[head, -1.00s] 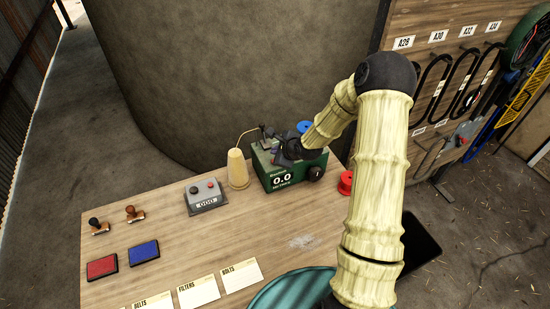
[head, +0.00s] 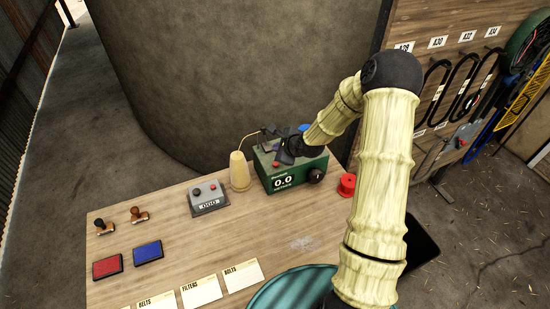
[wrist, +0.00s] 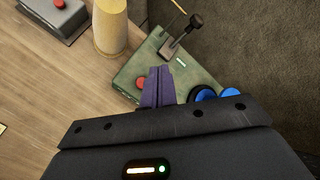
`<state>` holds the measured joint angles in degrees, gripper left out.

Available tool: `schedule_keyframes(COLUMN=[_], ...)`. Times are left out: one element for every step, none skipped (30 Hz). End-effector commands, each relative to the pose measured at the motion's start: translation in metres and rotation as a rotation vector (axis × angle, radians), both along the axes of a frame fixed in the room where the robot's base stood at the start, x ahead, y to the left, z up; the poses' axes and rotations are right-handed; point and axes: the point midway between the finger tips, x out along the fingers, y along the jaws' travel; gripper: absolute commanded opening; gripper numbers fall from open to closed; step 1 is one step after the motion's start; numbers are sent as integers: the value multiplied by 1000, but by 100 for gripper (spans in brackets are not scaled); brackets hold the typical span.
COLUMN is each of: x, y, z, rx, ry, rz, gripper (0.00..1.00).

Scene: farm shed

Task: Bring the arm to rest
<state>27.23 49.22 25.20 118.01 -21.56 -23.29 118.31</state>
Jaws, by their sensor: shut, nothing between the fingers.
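My arm reaches from the lower right over the wooden bench (head: 215,245). My gripper (head: 283,148) is over the top of the green box (head: 293,178), whose display reads 0.0. In the wrist view my gripper's dark purple fingers (wrist: 159,82) are together with nothing between them, just above the green box's top (wrist: 195,75), beside a red button (wrist: 142,83). Whether they touch the box I cannot tell. Part of the box top is hidden by my gripper and wrist.
A tan cone (head: 239,171), a grey counter box (head: 207,196) and a red spool (head: 347,185) stand near the green box. Two stamps (head: 138,215), a red ink pad (head: 107,266), a blue one (head: 148,252) and labelled cards (head: 243,275) lie left and front. A large curved wall stands behind.

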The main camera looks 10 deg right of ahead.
Motion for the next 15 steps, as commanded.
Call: schedule_keyframes(x=[0,0,0,0,0,0,-1,-2,-4,-5,-8,-13,-17,-22,-29], y=[0,0,0,0,0,0,0,1,1,2,2,2,2,3,3], z=[0,0,0,0,0,0,0,1,1,2,4,5,7,9,12], rx=[0,0,0,0,0,-3,-6,-15,-33,-53,-79,-120,-158,-199,-260], ry=[0,0,0,0,0,0,0,1,2,2,2,5,7,9,14], rz=[0,0,0,0,0,2,6,12,27,44,64,99,131,169,221], gripper=[0,0,0,0,0,0,0,0,0,0,0,0,0,0,0])
